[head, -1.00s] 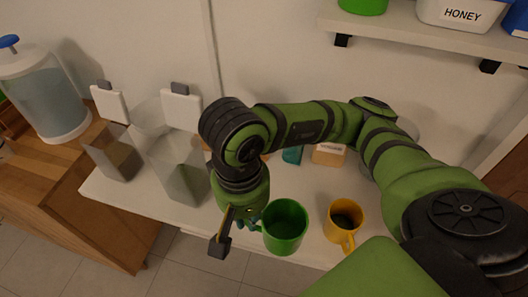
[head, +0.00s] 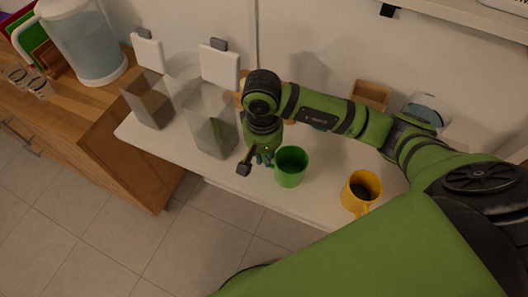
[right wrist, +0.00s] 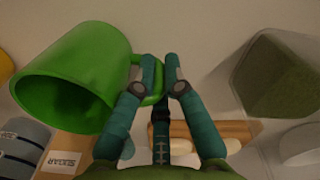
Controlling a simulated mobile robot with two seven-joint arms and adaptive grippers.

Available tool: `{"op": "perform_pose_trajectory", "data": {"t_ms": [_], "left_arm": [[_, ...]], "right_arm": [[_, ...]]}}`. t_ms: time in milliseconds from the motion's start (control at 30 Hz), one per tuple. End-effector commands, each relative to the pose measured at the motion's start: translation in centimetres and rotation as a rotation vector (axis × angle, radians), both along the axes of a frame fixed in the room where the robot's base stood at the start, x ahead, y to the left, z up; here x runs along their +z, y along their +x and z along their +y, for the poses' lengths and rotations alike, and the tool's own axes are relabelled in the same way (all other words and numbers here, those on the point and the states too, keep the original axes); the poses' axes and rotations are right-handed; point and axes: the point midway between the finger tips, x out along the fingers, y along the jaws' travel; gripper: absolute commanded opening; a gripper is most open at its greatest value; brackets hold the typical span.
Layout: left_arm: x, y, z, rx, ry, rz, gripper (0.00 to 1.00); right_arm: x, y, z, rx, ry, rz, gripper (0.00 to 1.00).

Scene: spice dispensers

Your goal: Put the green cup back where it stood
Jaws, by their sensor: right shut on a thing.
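The green cup (head: 291,167) is at the front part of the white counter (head: 320,200) in the head view. My right gripper (head: 265,158) is on its left side. In the right wrist view the green cup (right wrist: 80,75) fills the upper left, and the fingers of my right gripper (right wrist: 163,75) are closed on its handle. The cup's mouth faces up in the head view; whether its base touches the counter cannot be told. My left gripper is not in view.
A yellow cup (head: 360,190) stands to the right of the green cup. Two clear dispensers (head: 212,125) (head: 152,103) stand to the left. A wooden cabinet with a water jug (head: 85,40) is further left. A shelf (head: 460,12) hangs above.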

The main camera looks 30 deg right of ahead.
Motion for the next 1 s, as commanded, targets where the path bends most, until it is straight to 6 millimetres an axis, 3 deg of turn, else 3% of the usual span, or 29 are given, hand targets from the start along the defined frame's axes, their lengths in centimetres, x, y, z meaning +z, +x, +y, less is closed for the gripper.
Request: {"op": "perform_pose_trajectory", "data": {"t_ms": [333, 400, 767, 867, 1000], "left_arm": [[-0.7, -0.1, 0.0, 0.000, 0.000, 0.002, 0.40], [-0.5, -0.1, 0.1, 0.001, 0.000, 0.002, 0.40], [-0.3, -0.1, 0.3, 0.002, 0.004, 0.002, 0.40], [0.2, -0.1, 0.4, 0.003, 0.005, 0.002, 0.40], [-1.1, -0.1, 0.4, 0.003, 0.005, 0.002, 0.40]], "right_arm": [[-0.4, 0.0, 0.0, 0.001, 0.001, 0.000, 0.00], [-0.3, 0.0, 0.1, 0.001, 0.001, 0.001, 0.35], [-0.1, 0.0, 0.0, 0.000, 0.001, 0.001, 0.35], [0.4, 0.0, 0.0, 0.000, 0.001, 0.000, 0.35], [2.4, 0.2, 0.1, 0.003, 0.002, -0.009, 0.35]]}}
